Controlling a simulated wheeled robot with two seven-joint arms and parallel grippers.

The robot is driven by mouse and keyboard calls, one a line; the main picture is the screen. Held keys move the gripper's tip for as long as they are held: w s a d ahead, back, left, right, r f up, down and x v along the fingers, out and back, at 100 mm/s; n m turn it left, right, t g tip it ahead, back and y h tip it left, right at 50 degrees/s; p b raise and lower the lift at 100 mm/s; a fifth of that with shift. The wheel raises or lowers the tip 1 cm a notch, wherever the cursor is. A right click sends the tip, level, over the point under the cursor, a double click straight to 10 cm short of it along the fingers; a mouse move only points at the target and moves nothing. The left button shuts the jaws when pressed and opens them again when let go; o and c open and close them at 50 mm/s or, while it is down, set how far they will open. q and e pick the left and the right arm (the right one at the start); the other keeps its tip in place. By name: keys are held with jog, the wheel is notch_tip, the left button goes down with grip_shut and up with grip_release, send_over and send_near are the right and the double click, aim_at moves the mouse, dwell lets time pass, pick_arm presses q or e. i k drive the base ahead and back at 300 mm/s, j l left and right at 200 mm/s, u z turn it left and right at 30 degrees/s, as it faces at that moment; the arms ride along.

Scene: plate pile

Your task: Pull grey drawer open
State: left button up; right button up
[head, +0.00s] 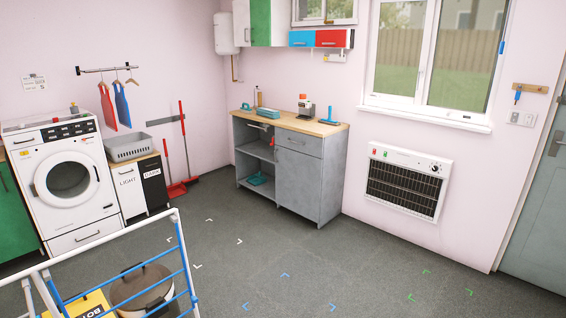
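The grey drawer (310,147) is at the upper right of the grey cabinet (310,185), below its wooden top. A dark bar handle runs across the drawer front. The drawer front looks flush with the cabinet, so it appears shut. A grey door is below it, and open shelves are to its left. The cabinet stands against the pink wall across the room. Neither of my grippers is in view.
A washing machine (68,180) is at the left wall. Small items stand on the cabinet top. The grey floor before the cabinet is clear.

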aim_at(306, 144)
jog(key=i, duration=2.8)
jog(key=i+j+z, duration=0.1)
jog(key=i, duration=1.35)
jog(key=z, duration=0.7)
